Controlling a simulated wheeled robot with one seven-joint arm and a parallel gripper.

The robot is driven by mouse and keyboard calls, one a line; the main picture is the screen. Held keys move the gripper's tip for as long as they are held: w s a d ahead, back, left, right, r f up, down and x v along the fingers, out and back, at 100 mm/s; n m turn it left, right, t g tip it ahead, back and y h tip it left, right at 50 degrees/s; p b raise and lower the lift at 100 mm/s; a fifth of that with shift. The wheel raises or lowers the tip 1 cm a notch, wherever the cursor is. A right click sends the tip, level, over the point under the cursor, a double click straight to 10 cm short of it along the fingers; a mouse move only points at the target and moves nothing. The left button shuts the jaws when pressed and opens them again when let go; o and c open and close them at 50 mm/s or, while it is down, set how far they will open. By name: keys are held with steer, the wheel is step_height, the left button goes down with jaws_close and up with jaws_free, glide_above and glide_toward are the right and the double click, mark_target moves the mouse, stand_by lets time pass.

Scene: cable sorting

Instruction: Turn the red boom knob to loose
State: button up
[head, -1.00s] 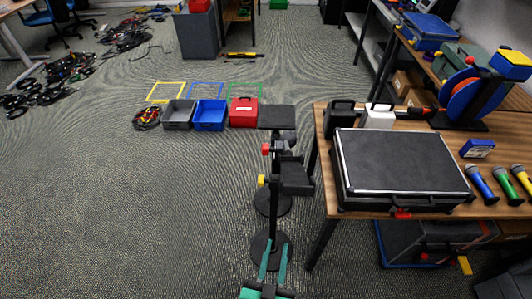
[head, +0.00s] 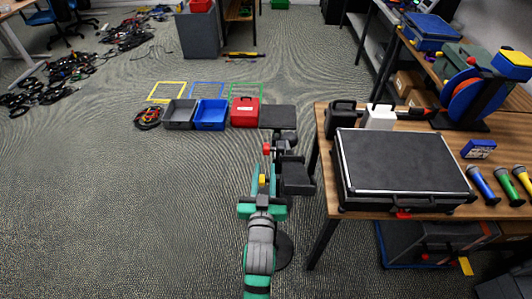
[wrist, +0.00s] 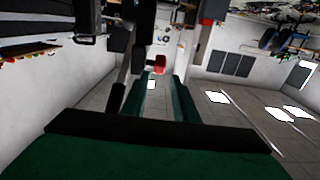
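The red boom knob (head: 266,148) sits on the left side of the dark stand (head: 283,143), near its upper joint. A yellow knob (head: 262,180) is lower on the same stand. My gripper (head: 264,165) has come up to the stand with its two teal fingers apart and nothing seen held between them. In the wrist view a red knob (wrist: 160,68) shows between and just beyond the fingertips (wrist: 160,82). I cannot tell whether a finger touches it. My gripper partly hides the lower pole and round base.
A wooden table (head: 325,190) with a large black case (head: 400,165) stands close to the right of the stand.

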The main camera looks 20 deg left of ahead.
mark_target(266, 153)
steer(key=x, duration=0.8)
steer(key=shift+w, duration=0.1)
steer(key=shift+a, duration=0.1)
jaws_close()
